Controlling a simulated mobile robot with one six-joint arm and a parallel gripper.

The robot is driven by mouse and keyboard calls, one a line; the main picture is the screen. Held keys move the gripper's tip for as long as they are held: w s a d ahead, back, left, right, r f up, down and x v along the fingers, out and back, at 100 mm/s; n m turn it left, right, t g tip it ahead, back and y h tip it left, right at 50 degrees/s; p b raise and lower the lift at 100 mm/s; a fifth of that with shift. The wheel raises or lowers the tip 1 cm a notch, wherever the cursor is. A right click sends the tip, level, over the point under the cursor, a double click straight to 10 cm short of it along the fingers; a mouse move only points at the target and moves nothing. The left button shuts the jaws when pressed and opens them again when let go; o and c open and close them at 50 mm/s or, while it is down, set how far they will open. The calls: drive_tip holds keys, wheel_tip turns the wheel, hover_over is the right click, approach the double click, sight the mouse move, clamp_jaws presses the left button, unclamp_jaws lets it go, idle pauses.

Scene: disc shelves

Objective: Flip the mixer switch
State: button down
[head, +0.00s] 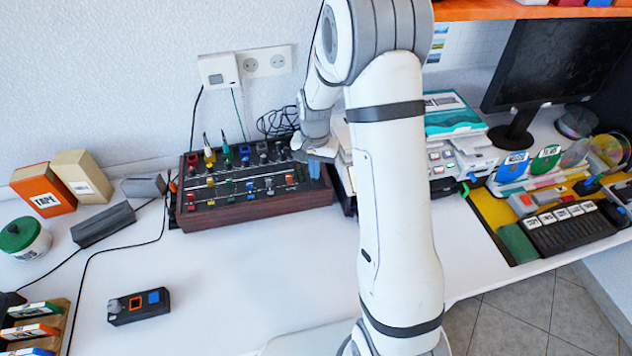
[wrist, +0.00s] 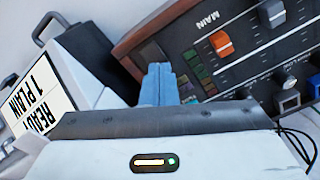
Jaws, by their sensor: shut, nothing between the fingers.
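The mixer (head: 260,204) is a dark wood-sided box with rows of coloured knobs and faders, lying on the white desk against the wall. Its panel edge also shows in the wrist view (wrist: 133,44). My gripper (head: 314,169) has light blue fingers (wrist: 158,84), shut and empty, at the mixer's right end. In the wrist view they overlap the panel by small coloured squares. An orange-red fader cap (wrist: 222,43) sits on the panel under the word MAIN. I cannot make out which control is the switch; the fingers and gripper body hide part of the panel.
A white box labelled READY 1 PLAIN (wrist: 62,93) stands close beside the mixer's right end. A small dark box with orange and blue buttons (head: 139,306) lies on the desk. Orange and cream boxes (head: 44,191) stand at left. The desk before the mixer is clear.

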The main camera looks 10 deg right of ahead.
drive_tip(key=shift+f+b, duration=0.4)
drive_tip(key=shift+f, duration=0.15)
drive_tip(key=shift+r, duration=0.2)
drive_tip(key=shift+r+p, duration=2.3)
drive_tip(key=shift+r, duration=1.1)
drive_tip(key=s+r+n+t, duration=0.1)
drive_tip(key=s+r+n, duration=0.2)
drive_tip(key=s+r, duration=0.9)
drive_tip(key=s+r+n+t, duration=0.1)
drive_tip(key=s+r+n, duration=0.2)
drive_tip(key=s, duration=1)
drive_tip(key=shift+r+t, duration=0.4)
drive_tip(key=shift+r, duration=0.65)
